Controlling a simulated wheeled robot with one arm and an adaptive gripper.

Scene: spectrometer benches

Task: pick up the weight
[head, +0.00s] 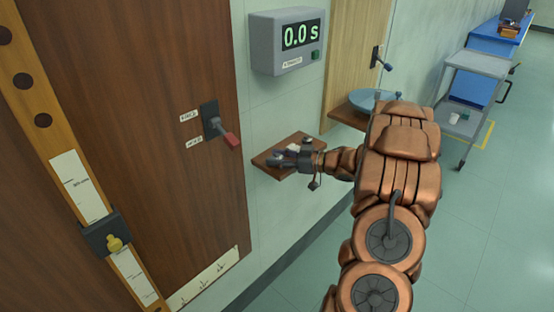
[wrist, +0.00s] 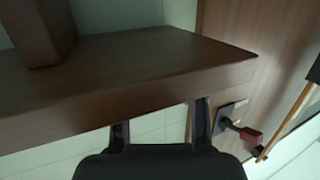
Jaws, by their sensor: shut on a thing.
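My gripper (head: 285,159) is at the small brown wooden shelf (head: 262,161) on the wall in the head view. Its two dark fingers also show in the wrist view (wrist: 160,122), apart from each other at the shelf's front edge (wrist: 105,105). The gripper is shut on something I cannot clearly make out. A small pale patch (head: 294,149) shows by the fingers in the head view. I cannot tell whether it is the weight. No weight shows clearly in either view. A brown block or post (wrist: 42,30) stands on the shelf in the wrist view.
A grey timer (head: 284,44) reading 0.0 s hangs above the shelf. A red-handled lever (head: 221,127) sticks out of the brown panel on the left. A blue round dish (head: 374,101) stands beyond my arm. A grey cart (head: 480,65) stands at the back right. Open floor lies on the right.

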